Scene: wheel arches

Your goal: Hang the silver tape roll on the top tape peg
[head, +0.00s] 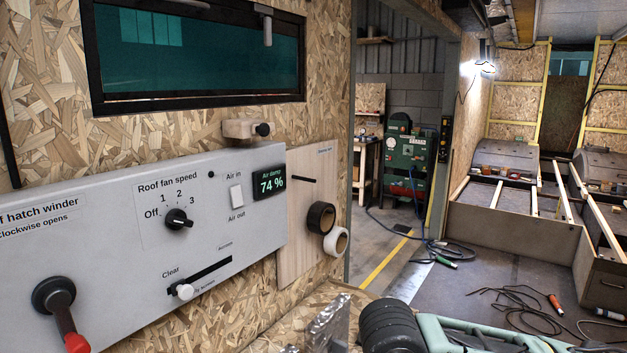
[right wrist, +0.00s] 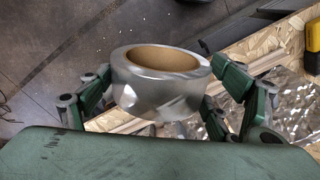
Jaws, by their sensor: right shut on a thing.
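The silver tape roll (right wrist: 150,95), with a tan cardboard core, is in my right gripper (right wrist: 162,84) in the right wrist view. The green fingers are closed around its sides. Its open core faces up in that picture. The top tape peg (head: 303,179) is a bare black rod on a pale wooden board (head: 293,240) in the head view. A black tape roll (head: 320,217) and a white tape roll (head: 338,241) hang below it. I cannot make out the silver roll or the right fingers in the head view. My left gripper is not in view.
A grey control panel (head: 110,235) with a red-handled winder (head: 62,310) adjoins the peg board on the left. A small wooden block (head: 240,129) with a black knob sits above. Crinkled silver foil (head: 325,325) lies below the board. An open doorway is to its right.

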